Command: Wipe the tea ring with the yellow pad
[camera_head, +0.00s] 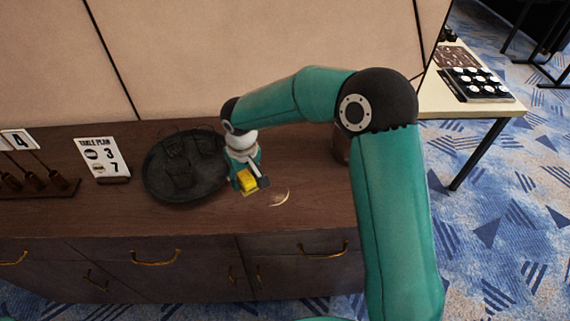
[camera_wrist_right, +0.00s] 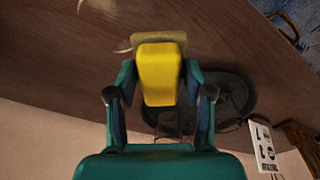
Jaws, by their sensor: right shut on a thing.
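My right gripper (camera_head: 252,184) is shut on the yellow pad (camera_head: 246,180), just left of the tea ring. In the right wrist view the yellow pad (camera_wrist_right: 158,72) sits between the fingers of the right gripper (camera_wrist_right: 160,90), with a tan face at its far end. The tea ring (camera_head: 280,198) is a pale curved mark on the dark wooden top; part of it shows in the right wrist view (camera_wrist_right: 122,48) beside the pad. I cannot tell whether the pad touches the wood. My left gripper is not in view.
A round dark tray (camera_head: 152,190) holding dark cups or glasses stands just left of my right gripper. A table plan sign (camera_head: 104,158) and a wooden rack with a number 4 card (camera_head: 18,140) stand farther left. The padded wall (camera_head: 180,60) is behind; the front strip of the top is clear.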

